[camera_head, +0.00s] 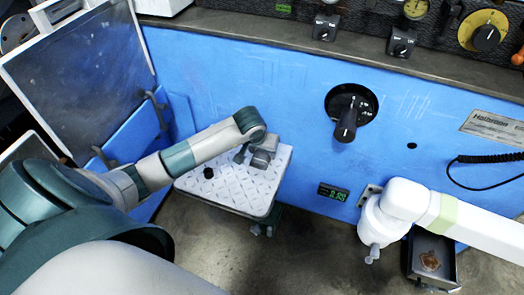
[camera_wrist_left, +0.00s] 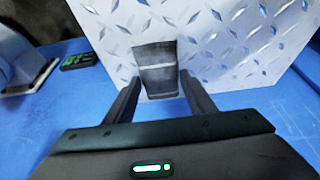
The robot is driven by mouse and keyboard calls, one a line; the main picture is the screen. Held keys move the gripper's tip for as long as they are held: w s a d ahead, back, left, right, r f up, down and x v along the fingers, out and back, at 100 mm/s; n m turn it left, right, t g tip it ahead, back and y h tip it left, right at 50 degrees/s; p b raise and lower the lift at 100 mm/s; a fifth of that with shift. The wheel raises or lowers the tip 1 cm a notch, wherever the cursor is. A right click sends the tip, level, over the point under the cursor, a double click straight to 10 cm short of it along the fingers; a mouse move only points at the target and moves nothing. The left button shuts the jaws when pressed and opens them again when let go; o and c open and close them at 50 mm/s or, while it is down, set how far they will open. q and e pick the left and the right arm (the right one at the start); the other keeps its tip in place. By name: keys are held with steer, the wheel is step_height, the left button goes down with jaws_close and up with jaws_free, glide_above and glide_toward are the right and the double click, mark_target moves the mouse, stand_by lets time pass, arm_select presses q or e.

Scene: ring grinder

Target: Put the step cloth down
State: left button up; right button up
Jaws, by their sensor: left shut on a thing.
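My left gripper (camera_head: 246,155) reaches down over the plate and is shut on the cloth. In the left wrist view the cloth (camera_wrist_left: 156,68) sits between my two fingers (camera_wrist_left: 162,98), with a paler band across it. The diamond-pattern plate (camera_wrist_left: 240,45) lies behind it. Whether the cloth touches the plate cannot be told. My right gripper is not in view.
The blue machine panel (camera_head: 260,85) rises behind, with a black lever (camera_head: 346,125) and a green display (camera_head: 333,192). A white pipe-like part (camera_head: 410,205) juts out at right, above a small tray (camera_head: 417,268).

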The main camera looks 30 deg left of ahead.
arm_select(q)
steer(key=o, duration=0.9)
steer(key=shift+o, duration=0.2)
steer(key=shift+r, duration=0.1)
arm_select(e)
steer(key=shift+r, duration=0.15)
arm_select(q)
steer(key=shift+r, duration=0.15)
steer(key=shift+s+r, duration=0.15)
steer(key=shift+r, duration=0.2)
steer(key=p+v, duration=0.1)
steer(key=v, duration=1)
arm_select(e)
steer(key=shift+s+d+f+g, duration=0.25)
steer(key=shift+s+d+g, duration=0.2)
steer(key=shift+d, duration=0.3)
arm_select(q)
steer(key=shift+d, duration=0.1)
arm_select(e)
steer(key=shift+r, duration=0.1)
